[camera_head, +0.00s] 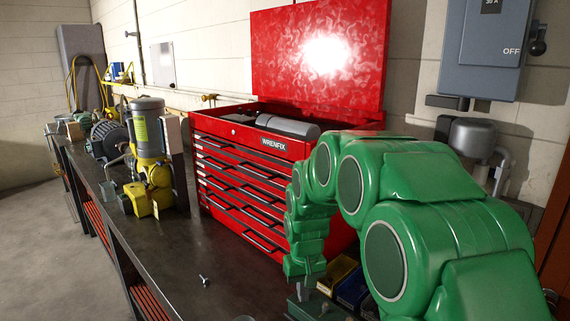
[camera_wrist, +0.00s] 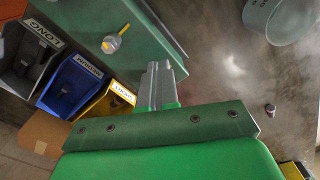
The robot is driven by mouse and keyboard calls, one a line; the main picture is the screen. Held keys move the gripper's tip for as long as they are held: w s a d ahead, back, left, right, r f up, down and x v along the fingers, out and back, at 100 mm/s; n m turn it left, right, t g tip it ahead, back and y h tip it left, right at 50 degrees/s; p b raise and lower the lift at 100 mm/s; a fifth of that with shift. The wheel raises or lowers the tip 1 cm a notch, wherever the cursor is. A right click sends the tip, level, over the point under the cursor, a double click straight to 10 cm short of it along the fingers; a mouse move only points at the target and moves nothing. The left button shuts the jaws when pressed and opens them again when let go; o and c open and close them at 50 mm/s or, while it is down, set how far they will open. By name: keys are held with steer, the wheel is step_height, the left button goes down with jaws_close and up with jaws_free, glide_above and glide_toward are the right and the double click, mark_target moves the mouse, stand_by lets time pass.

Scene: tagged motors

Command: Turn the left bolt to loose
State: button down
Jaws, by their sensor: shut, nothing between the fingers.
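A green block (camera_head: 310,309) sits at the bench's near edge, with two small upright bolts on it. The left bolt (camera_head: 299,292) stands just below my gripper (camera_head: 306,281); the other bolt (camera_head: 325,308) is nearer and to the right. In the wrist view, the green block (camera_wrist: 75,14) carries one visible bolt with a round pale head and a yellow pointer (camera_wrist: 111,43). My gripper (camera_wrist: 161,76) is shut and empty, its fingers over the block's edge. I cannot tell whether the fingertips touch the left bolt; no second bolt shows in the wrist view.
Blue (camera_wrist: 70,84), yellow (camera_wrist: 108,103) and grey (camera_wrist: 25,58) labelled bins stand beside the block. A loose bolt (camera_head: 204,280) lies on the dark bench. A pale round container (camera_wrist: 283,20) is near the block. A red tool chest (camera_head: 240,190) stands behind.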

steer(key=shift+w+d, duration=0.2)
steer(key=shift+d, duration=0.45)
stand_by(0.7)
steer(key=shift+w+d+r, duration=0.1)
steer(key=shift+w+d, duration=0.2)
stand_by(0.4)
steer(key=shift+s+d, duration=0.15)
steer(key=shift+s, duration=0.05)
steer(key=shift+s+d, duration=0.1)
steer(key=shift+s, duration=0.1)
steer(key=shift+r, duration=2.95)
steer(key=shift+s+a+f, duration=0.1)
steer(key=shift+a+f, duration=0.3)
steer(key=shift+f, duration=0.6)
steer(key=shift+w+a+f, duration=0.1)
steer(key=shift+a+f, duration=0.35)
steer(key=shift+f, duration=0.6)
steer(key=shift+s+a+f, duration=0.1)
steer(key=shift+a+f, duration=0.3)
steer(key=shift+f, duration=0.6)
